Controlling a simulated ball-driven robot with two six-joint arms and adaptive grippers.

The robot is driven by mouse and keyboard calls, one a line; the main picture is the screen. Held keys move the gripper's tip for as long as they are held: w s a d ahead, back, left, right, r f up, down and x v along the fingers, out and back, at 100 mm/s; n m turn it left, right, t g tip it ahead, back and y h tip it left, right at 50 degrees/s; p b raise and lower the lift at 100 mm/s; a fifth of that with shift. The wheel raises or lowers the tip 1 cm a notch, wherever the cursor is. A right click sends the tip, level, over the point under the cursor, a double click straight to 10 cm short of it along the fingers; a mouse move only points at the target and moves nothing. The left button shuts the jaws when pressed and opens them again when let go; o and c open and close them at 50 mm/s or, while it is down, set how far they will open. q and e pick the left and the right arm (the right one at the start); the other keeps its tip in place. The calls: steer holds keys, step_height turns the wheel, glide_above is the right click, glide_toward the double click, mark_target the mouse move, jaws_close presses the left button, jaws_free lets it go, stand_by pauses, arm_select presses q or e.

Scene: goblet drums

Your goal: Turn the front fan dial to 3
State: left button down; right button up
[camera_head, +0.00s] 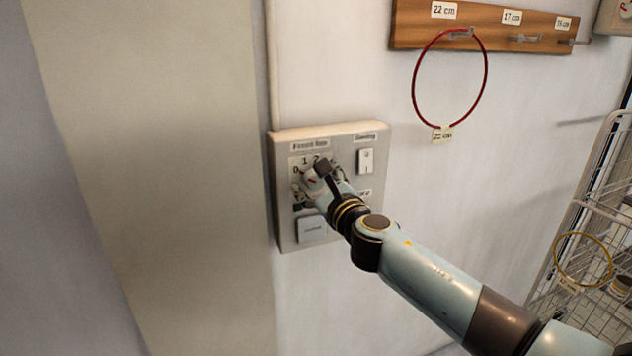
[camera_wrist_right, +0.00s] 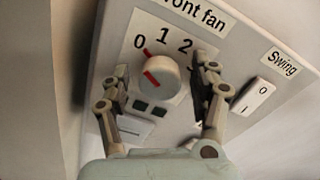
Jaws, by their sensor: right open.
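The front fan dial (camera_wrist_right: 165,78) is a pale round knob with red marks on the wall panel. The numbers 0, 1 and 2 show around it, and its red marks lie on the side towards 0. In the head view, my right gripper (camera_head: 311,184) is at the panel and partly covers the dial. My left gripper is not in view.
The panel (camera_head: 284,222) also has a swing switch (camera_head: 366,161) to the right of the dial and a square button (camera_head: 312,229) below. A red ring (camera_head: 414,84) hangs from a wooden rack (camera_head: 483,24) above right. A wire rack (camera_head: 561,236) stands at right.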

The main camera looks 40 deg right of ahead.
steer(key=shift+c, duration=0.2)
steer(key=c, duration=1.1)
steer(key=shift+m, duration=0.4)
steer(key=m+b, duration=0.2)
steer(key=m, duration=0.3)
steer(key=shift+f, duration=0.1)
steer(key=m+b, duration=0.2)
steer(key=m, duration=0.5)
steer(key=shift+h+b, duration=0.4)
steer(key=m+b, duration=0.2)
steer(key=m, duration=0.4)
steer(key=shift+f+m+b, duration=0.15)
steer(key=shift+m+b, duration=0.15)
steer(key=shift+b, duration=0.05)
steer(key=m+b, duration=0.2)
steer(key=m, duration=0.3)
steer(key=shift+h, duration=0.3)
steer(key=shift+m, duration=0.3)
